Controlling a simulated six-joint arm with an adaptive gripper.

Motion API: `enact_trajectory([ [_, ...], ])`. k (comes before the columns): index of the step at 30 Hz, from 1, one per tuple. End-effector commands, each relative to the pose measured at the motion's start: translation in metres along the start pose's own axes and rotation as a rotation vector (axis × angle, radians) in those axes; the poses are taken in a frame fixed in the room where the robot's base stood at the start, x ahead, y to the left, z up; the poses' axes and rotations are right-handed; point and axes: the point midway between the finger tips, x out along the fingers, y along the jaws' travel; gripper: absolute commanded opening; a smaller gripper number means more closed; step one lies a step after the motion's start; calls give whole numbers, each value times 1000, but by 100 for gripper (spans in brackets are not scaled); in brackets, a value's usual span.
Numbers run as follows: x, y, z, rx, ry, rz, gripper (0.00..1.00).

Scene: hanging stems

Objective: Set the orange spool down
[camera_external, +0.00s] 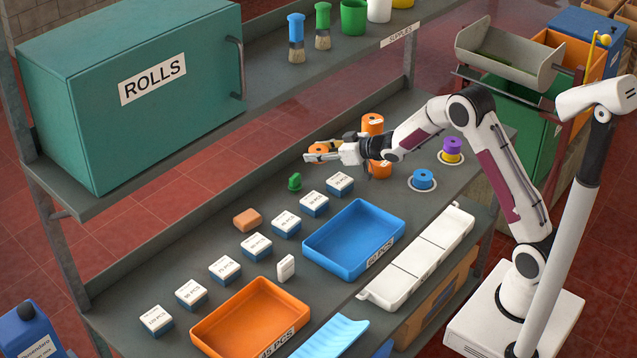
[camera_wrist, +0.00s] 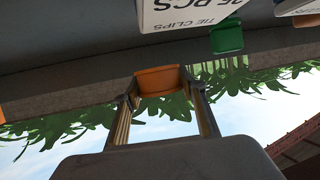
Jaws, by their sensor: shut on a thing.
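An orange spool (camera_external: 318,148) is between the fingers of my gripper (camera_external: 316,156) in the external view, held above the grey bench. My gripper is shut on it. In the wrist view the orange spool (camera_wrist: 157,80) sits between the two fingertips, with one finger on each side; only part of it shows. Other orange pieces, one high (camera_external: 373,124) and one lower (camera_external: 380,169), show behind my wrist, which hides the part between them.
Near it on the bench are a green piece (camera_external: 295,182), a row of small boxes (camera_external: 314,204), a blue tray (camera_external: 353,238), a blue spool (camera_external: 423,179) and a purple-and-yellow spool (camera_external: 452,149). A teal cabinet (camera_external: 80,140) stands on the upper shelf.

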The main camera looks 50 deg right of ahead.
Motion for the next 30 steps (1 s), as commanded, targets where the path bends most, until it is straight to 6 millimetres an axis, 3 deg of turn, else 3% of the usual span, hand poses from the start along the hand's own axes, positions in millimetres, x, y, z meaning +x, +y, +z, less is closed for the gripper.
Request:
enact_trajectory([
  [14,4,0,8,1,1,0,19],
  [25,16,0,37,2,-1,-1,19],
  [30,18,0,41,0,2,0,19],
])
